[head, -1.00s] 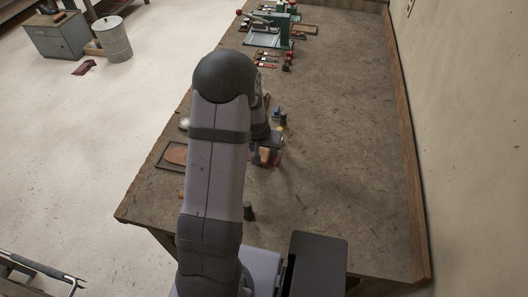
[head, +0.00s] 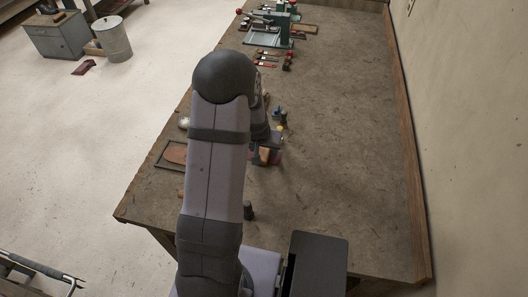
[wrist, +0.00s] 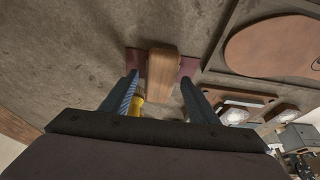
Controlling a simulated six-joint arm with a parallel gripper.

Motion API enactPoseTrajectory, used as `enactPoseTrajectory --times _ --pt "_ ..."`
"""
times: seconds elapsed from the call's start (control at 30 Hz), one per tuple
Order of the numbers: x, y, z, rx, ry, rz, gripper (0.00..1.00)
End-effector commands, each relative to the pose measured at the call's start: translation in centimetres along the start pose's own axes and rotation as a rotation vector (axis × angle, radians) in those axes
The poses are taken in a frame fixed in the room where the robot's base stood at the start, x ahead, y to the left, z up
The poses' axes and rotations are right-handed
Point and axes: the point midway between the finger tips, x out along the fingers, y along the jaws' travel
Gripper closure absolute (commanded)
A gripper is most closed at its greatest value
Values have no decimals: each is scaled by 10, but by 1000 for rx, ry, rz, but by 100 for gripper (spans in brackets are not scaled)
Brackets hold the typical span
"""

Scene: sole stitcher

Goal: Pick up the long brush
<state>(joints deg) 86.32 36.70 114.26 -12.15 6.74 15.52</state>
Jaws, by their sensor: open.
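A wooden block-like piece (wrist: 161,75), which may be the long brush, lies on a dark red flat piece (wrist: 188,67) in the wrist view; bristles cannot be made out. It also shows as a tan shape (head: 265,155) at the arm's end in the head view. My gripper (wrist: 160,80) is open, with its blue-grey fingers on either side of the wooden piece's near end in the picture. Whether they touch it cannot be told. A yellow item (wrist: 137,104) shows beside the left finger. In the head view my arm hides most of the gripper.
A framed tray with a brown sole shape (head: 174,153) lies at the bench's left edge. A small dark upright item (head: 248,210) stands nearer. Small tools and a green press (head: 270,28) are at the far end. The bench's right side is clear.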

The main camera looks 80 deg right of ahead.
Motion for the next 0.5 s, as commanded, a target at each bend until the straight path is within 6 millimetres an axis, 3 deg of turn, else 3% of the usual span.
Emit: enactPoseTrajectory --times 0.13,0.33,0.5 --pt "0 0 0 0 0 0 45" --pt "0 0 0 0 0 0 91" --pt "0 0 0 0 1 0 95"
